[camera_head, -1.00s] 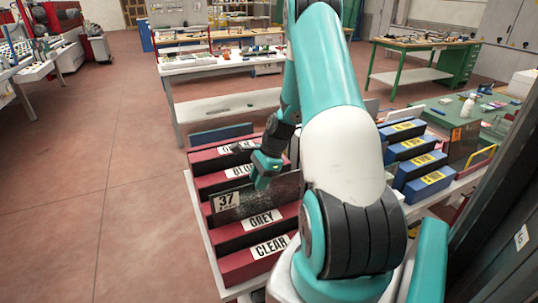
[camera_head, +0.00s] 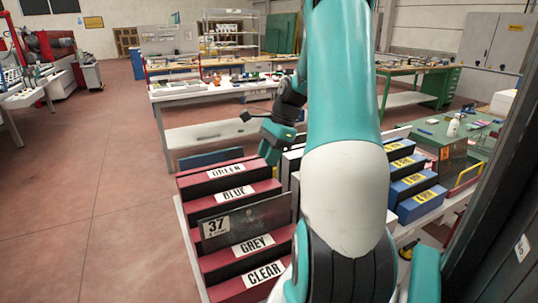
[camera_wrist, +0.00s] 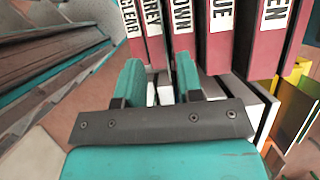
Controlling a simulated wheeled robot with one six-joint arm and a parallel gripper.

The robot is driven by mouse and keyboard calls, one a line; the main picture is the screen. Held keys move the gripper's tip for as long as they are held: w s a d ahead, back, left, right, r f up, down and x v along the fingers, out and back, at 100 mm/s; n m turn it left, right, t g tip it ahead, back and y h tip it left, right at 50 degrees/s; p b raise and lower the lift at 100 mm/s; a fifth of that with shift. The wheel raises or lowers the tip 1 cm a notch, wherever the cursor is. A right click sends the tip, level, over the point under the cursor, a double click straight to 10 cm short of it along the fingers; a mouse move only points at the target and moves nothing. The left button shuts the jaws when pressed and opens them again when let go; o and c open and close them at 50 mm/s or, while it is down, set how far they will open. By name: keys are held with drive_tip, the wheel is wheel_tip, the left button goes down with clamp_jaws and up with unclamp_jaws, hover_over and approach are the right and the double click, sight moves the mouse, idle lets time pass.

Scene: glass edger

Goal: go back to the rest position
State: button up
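My gripper (camera_head: 272,143) hangs above the far end of the label rack, apart from it and holding nothing. In the wrist view my gripper (camera_wrist: 158,78) shows its two teal fingers spread with an empty gap between them. The rack (camera_head: 232,190) has stepped dark red bars labelled GREEN, BLUE, GREY and CLEAR. A dark glass pane (camera_head: 262,217) marked 37 stands upright in the rack between the BLUE and GREY bars. The wrist view also shows the red bars (camera_wrist: 215,50), with a label ending in "OWN" between GREY and BLUE.
Blue blocks with yellow labels (camera_head: 417,187) stand right of my arm. A green-topped table (camera_head: 470,135) is at the right and a white workbench (camera_head: 205,132) lies beyond the rack. A dark upright frame (camera_head: 488,215) borders the right side. The floor at left is clear.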

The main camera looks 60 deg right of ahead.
idle(0.5)
drive_tip(key=w+a+r+n+g, duration=0.1)
drive_tip(key=w+a+r+n, duration=0.15)
drive_tip(key=a+n, duration=0.7)
drive_tip(key=w+a+r+n, duration=0.2)
drive_tip(key=a+r+n, duration=0.2)
drive_tip(key=a, duration=1)
drive_tip(key=s+a+r+n+g, duration=0.1)
drive_tip(key=s+a+n, duration=1.4)
drive_tip(key=a+n, duration=0.3)
drive_tip(key=shift+s+a+r+g, duration=0.3)
drive_tip(key=shift+s+a, duration=0.05)
drive_tip(key=shift+a, duration=0.65)
